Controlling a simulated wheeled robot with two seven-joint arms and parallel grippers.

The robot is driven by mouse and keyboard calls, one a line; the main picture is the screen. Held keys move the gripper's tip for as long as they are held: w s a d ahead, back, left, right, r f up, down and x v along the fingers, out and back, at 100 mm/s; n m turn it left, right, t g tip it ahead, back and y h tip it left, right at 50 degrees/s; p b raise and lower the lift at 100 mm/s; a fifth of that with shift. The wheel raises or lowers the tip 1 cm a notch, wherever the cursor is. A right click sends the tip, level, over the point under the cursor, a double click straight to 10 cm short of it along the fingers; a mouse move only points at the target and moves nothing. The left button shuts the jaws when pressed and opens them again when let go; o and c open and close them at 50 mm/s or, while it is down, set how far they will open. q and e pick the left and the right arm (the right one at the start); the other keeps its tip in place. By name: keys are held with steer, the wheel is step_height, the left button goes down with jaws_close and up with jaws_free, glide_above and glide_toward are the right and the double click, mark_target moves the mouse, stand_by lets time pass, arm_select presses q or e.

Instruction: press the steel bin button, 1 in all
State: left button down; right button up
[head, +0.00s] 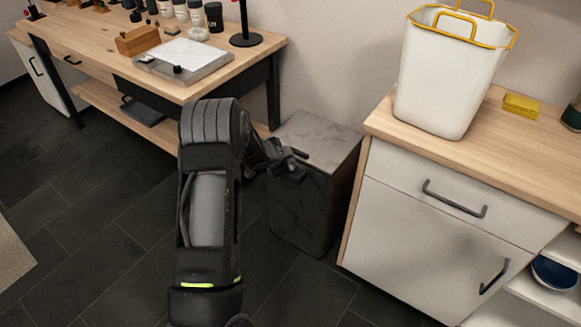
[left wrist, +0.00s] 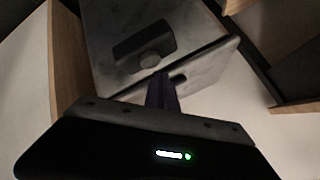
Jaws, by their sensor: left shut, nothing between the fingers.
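The steel bin (head: 311,142) is a grey, mottled box on the floor between the workbench and the cabinet. It also shows in the left wrist view (left wrist: 205,30). There, a dark plate (left wrist: 130,47) on one face carries a round grey button (left wrist: 151,60). My left gripper (head: 301,156) is shut and empty, over the bin's near left top edge. In the left wrist view its fingertips (left wrist: 163,78) are close to the button; I cannot tell whether they touch. In the head view the button cannot be made out. My right gripper is not in view.
A wooden workbench (head: 85,45) with small items stands at the left. A white cabinet (head: 445,235) with a wooden top stands close to the bin's right side, bearing a white basket (head: 445,80) and yellow sponges (head: 520,104). The dark floor (head: 110,220) is open at left.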

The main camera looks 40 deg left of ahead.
arm_select(q)
steer(key=shift+f, duration=0.1)
stand_by(0.6)
steer(key=shift+f+b, duration=0.3)
steer(key=shift+f+b, duration=0.4)
steer(key=shift+f, duration=0.2)
stand_by(0.7)
steer(key=shift+r, duration=0.1)
steer(key=shift+r+p, duration=0.9)
steer(key=shift+p, duration=0.1)
steer(key=shift+r, duration=0.15)
step_height(320, 180, up, 5)
steer(key=p, duration=0.5)
stand_by(0.6)
